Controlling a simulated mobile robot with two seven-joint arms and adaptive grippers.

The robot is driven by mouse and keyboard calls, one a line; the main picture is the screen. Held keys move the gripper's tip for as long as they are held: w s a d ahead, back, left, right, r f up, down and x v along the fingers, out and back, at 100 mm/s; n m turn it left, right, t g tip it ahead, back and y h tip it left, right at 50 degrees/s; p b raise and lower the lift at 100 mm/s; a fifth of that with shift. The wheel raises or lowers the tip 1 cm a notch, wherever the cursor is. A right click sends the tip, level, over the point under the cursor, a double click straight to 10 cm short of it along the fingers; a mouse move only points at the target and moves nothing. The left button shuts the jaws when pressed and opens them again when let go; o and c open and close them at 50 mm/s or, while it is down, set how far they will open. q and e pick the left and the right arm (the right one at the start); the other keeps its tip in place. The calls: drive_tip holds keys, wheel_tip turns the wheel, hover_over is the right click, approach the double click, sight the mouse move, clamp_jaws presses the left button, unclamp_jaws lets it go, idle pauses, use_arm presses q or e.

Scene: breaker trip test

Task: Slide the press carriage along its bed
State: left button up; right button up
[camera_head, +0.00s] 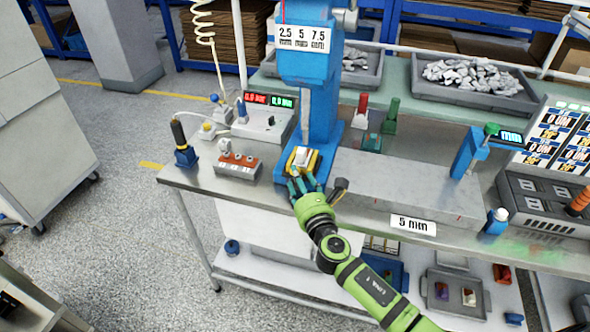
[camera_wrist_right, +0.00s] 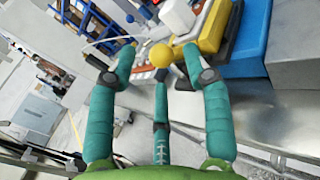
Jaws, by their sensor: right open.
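The press carriage (camera_head: 303,160) is a yellow block with a white piece on top, at the foot of the blue press (camera_head: 308,60). In the right wrist view the carriage (camera_wrist_right: 213,28) is at the top right, with the white piece (camera_wrist_right: 178,16) beside it. A yellow ball knob (camera_wrist_right: 162,55) shows between my fingertips there. My right gripper (camera_head: 297,184) has teal fingers and reaches the near side of the carriage. In the right wrist view the gripper (camera_wrist_right: 158,58) is open, its fingers spread around the knob. Contact cannot be told. My left gripper is out of view.
A control box with red and green displays (camera_head: 268,117) and a tray with an orange-brown top (camera_head: 238,165) stand left of the press. A long grey block (camera_head: 400,185) lies to its right, behind a "5 mm" label (camera_head: 413,225). Grey bins (camera_head: 475,95) stand behind.

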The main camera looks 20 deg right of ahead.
drive_tip(key=w, duration=0.4)
drive_tip(key=shift+w+f, duration=0.1)
drive_tip(key=shift+w, duration=0.1)
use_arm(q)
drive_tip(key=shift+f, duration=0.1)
use_arm(e)
clamp_jaws()
